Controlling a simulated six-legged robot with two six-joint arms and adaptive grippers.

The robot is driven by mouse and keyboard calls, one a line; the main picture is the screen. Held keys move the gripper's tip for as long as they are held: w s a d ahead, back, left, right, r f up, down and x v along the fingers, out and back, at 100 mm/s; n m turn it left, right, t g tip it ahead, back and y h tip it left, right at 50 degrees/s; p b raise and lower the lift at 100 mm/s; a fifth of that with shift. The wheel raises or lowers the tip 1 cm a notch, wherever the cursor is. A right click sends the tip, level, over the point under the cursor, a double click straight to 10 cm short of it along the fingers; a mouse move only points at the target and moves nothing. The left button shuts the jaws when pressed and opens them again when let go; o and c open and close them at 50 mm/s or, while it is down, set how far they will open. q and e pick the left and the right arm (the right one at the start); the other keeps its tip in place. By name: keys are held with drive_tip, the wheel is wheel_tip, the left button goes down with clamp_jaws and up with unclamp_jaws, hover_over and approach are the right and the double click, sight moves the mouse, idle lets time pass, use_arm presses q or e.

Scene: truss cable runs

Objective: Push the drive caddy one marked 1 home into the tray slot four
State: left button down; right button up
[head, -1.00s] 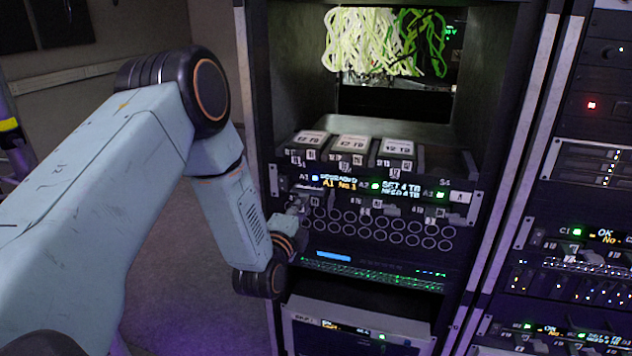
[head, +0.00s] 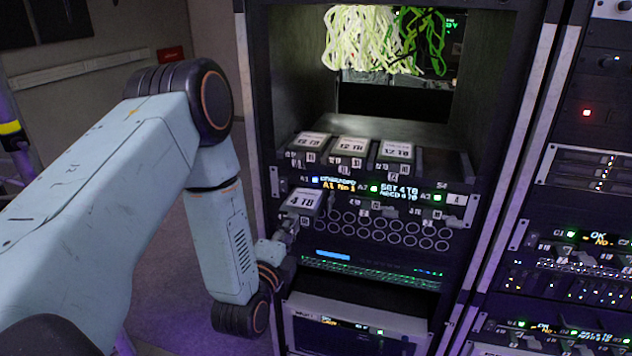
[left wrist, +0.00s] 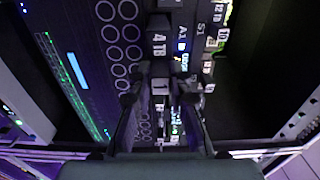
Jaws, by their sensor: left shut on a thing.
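The drive caddy (head: 303,201), with a white 4 TB label on top, juts out of the front of the A1 bay at the left of the drive row. In the left wrist view the caddy (left wrist: 159,48) shows its 4 TB label, and a 1 marks its front end. My left gripper (head: 289,227) is shut on that front end; the fingers (left wrist: 160,98) flank it in the left wrist view. Whether its rear is still inside the bay is hard to tell. The tray slot four (head: 437,166), at the right end of the tray above S4, looks empty. My right gripper is not in view.
Three caddies labelled 12 TB (head: 351,146) fill the tray to the left of slot four. White and green cables (head: 385,40) hang above, with open space between. A panel of round holes (head: 390,230) lies below the bays. Rack posts (head: 250,180) bound both sides.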

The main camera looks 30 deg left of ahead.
use_arm(q)
drive_tip(key=shift+s+d+r, duration=0.1)
drive_tip(key=shift+s+d, duration=0.05)
drive_tip(key=shift+s, duration=0.45)
drive_tip(key=shift+v, duration=2)
